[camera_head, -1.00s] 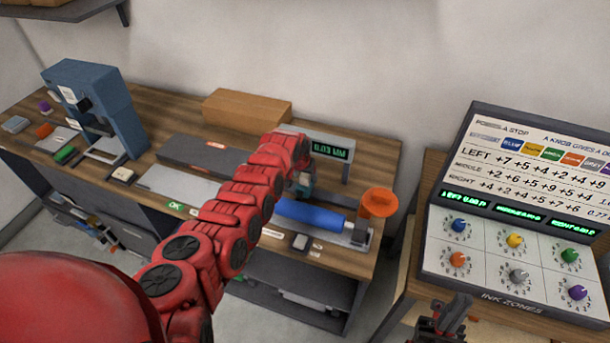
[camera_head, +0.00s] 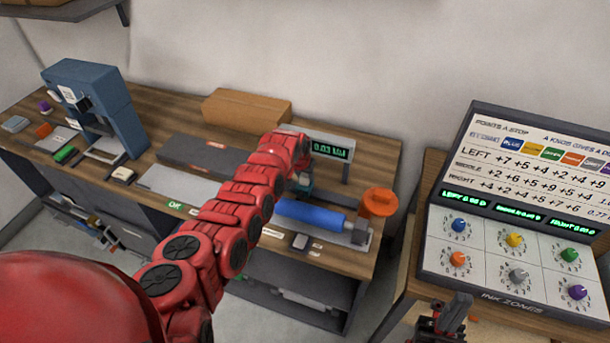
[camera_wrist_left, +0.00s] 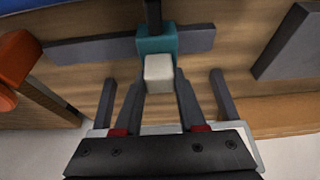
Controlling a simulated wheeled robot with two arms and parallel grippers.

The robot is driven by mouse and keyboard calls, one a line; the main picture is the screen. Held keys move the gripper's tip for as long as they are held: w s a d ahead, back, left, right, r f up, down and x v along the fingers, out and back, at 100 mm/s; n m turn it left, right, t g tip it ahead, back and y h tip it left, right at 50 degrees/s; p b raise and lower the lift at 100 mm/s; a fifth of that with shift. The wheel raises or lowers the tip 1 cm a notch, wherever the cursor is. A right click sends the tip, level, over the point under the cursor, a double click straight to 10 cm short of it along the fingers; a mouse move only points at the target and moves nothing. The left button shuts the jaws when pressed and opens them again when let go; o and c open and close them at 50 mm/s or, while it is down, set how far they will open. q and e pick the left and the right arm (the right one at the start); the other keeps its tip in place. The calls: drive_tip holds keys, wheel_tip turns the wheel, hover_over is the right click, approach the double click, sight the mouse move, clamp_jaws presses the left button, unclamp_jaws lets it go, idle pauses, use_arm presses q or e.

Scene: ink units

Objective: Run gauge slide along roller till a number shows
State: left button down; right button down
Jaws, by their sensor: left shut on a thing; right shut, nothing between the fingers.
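The blue roller (camera_head: 312,216) lies in its grey stand at the right of the bench. The gauge slide is a teal block (camera_wrist_left: 154,40) with a white knob (camera_wrist_left: 158,70), sitting on a dark rail (camera_wrist_left: 92,49). My left gripper (camera_wrist_left: 158,88) is shut on the knob, one finger on each side. In the head view my red arm hides much of the gripper; a bit of teal (camera_head: 304,187) shows beside it, at the roller's left end. The gauge display (camera_head: 331,149) behind appears to read 0.03 MM in green. My right gripper (camera_head: 455,312) is shut and empty at the lower right.
An orange round part (camera_head: 378,202) stands right of the roller. A cardboard box (camera_head: 246,106) and a blue press-like machine (camera_head: 95,100) stand on the bench. The ink zones console (camera_head: 515,225), with coloured knobs, stands on a separate table at right.

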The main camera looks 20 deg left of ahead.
use_arm(q)
drive_tip(key=shift+d, duration=0.1)
idle(0.8)
drive_tip(key=d, duration=0.4)
drive_tip(key=d+b, duration=0.1)
drive_tip(key=d, duration=0.1)
drive_tip(key=shift+s+d+f, duration=0.1)
drive_tip(key=shift+s+f, duration=0.1)
drive_tip(key=shift+f, duration=0.05)
drive_tip(key=d+b, duration=0.4)
drive_tip(key=d, duration=0.4)
drive_tip(key=shift+s+d, duration=0.15)
drive_tip(key=shift+d+r+b, duration=0.1)
drive_tip(key=shift+d+b, duration=0.4)
drive_tip(key=shift+d, duration=0.2)
drive_tip(key=shift+c, duration=2.4)
unclamp_jaws()
drive_tip(key=shift+r, duration=0.1)
drive_tip(key=shift+r, duration=0.15)
